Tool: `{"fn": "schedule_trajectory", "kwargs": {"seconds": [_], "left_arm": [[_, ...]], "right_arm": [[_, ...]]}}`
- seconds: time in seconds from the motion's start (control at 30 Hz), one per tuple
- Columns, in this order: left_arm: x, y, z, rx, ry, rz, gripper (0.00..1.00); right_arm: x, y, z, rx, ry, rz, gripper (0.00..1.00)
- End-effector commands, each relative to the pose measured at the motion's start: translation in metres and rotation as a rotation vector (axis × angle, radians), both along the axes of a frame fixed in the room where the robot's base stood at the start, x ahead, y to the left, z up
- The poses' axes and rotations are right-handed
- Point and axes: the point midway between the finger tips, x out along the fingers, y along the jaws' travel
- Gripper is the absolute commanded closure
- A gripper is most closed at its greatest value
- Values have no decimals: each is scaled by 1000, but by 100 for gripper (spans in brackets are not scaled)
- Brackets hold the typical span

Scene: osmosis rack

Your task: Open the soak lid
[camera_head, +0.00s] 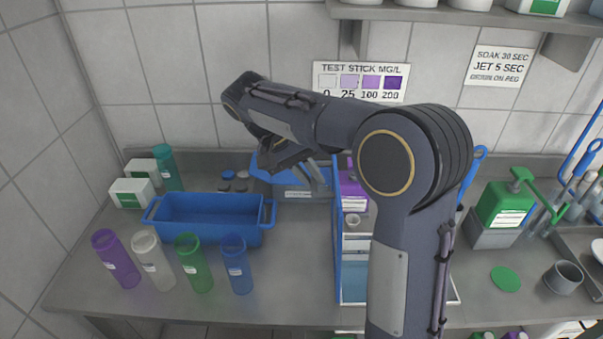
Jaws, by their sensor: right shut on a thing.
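The soak tub (298,192) stands against the back wall, right of the blue basin, with a white label on its front. Its blue soak lid (262,172) shows at the left; my arm and gripper cover much of the rest, so I cannot tell how far it is raised. My right arm rises from the lower right and bends over to the left. My right gripper (318,178) points down at the tub and is shut on the lid, though the contact itself is mostly hidden. My left gripper is out of view.
A blue basin (205,240) stands left of the tub, with several coloured bottles in front, including a purple one (117,258). A blue-sided rack with a purple bottle (352,190) stands close on the right. The front centre counter (285,300) is clear.

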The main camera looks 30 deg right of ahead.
Motion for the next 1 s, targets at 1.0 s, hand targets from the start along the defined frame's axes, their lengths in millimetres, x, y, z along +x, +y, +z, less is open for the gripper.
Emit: {"fn": "schedule_trajectory", "kwargs": {"seconds": [1.0], "left_arm": [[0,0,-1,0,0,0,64]], "right_arm": [[-4,-1,-3,-22,18,-3,66]]}}
